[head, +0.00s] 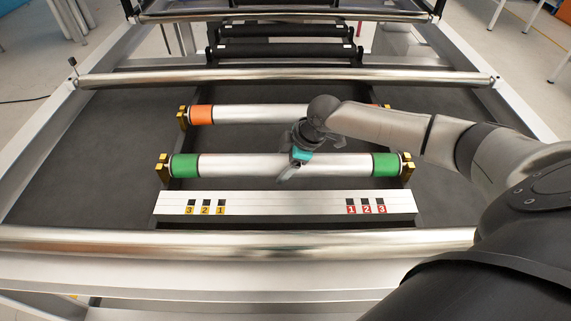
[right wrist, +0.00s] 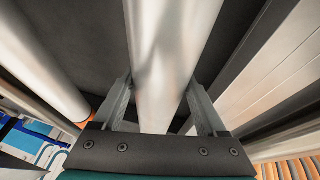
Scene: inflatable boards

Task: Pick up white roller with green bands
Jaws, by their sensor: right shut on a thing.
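The white roller with green bands (head: 240,166) lies across the middle of the head view, a green band near each end, its ends at brass-coloured holders. My right gripper (head: 292,175) is at the roller's middle, reaching down from above. In the right wrist view its two fingers (right wrist: 160,100) stand on either side of the pale roller (right wrist: 165,40), shut on it. The fingertips are partly hidden by the roller in the head view. I cannot see a clear gap between roller and holders. My left gripper is not in view.
A roller with orange bands (head: 250,114) lies just behind, partly hidden by my right arm. A pale bar with numbered marks (head: 285,203) lies in front. Metal cross rollers (head: 290,77) span the frame behind and in front. Dark bed (head: 75,150) is clear at left.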

